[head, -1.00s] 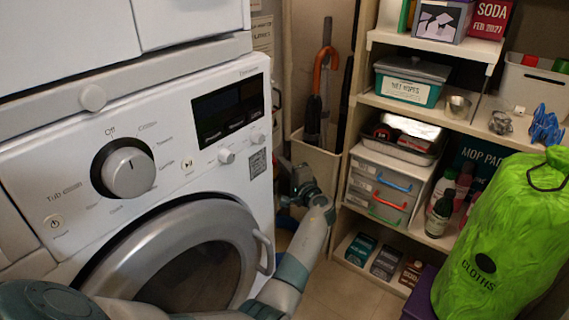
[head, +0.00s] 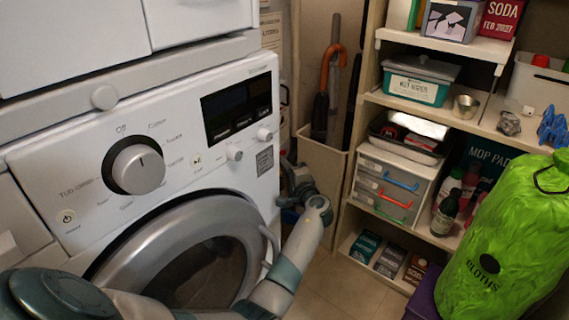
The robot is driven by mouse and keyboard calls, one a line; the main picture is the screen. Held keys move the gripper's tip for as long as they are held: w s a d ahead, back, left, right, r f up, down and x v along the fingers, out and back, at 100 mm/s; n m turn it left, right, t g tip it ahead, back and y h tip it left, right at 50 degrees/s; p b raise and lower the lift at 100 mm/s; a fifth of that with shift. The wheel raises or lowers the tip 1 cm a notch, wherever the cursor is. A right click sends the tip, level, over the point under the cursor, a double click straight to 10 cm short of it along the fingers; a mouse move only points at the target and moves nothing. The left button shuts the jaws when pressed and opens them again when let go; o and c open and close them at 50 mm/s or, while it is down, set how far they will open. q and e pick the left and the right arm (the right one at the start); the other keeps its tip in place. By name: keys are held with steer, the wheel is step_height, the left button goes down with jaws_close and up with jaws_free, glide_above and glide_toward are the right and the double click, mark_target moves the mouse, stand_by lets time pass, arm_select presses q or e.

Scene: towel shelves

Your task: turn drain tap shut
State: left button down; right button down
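No drain tap can be made out in the head view. The white washing machine (head: 90,165) fills the left side, with its round door (head: 150,255) closed. My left arm reaches in from the lower left, across the front of the door. My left gripper (head: 292,178) is at the machine's right side, in the gap between the machine and the shelves. It is dark and partly hidden by my wrist and the machine's edge, so its fingers and anything between them cannot be told. My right gripper is out of view.
A narrow bin (head: 320,160) with an orange-handled umbrella (head: 326,80) stands behind my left gripper. The shelf unit (head: 385,98) with boxes and bottles is to the right. A green cloths bag (head: 510,235) stands at front right. Some floor (head: 325,285) is clear.

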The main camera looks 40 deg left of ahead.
arm_select(q)
steer(key=shift+s, duration=0.1)
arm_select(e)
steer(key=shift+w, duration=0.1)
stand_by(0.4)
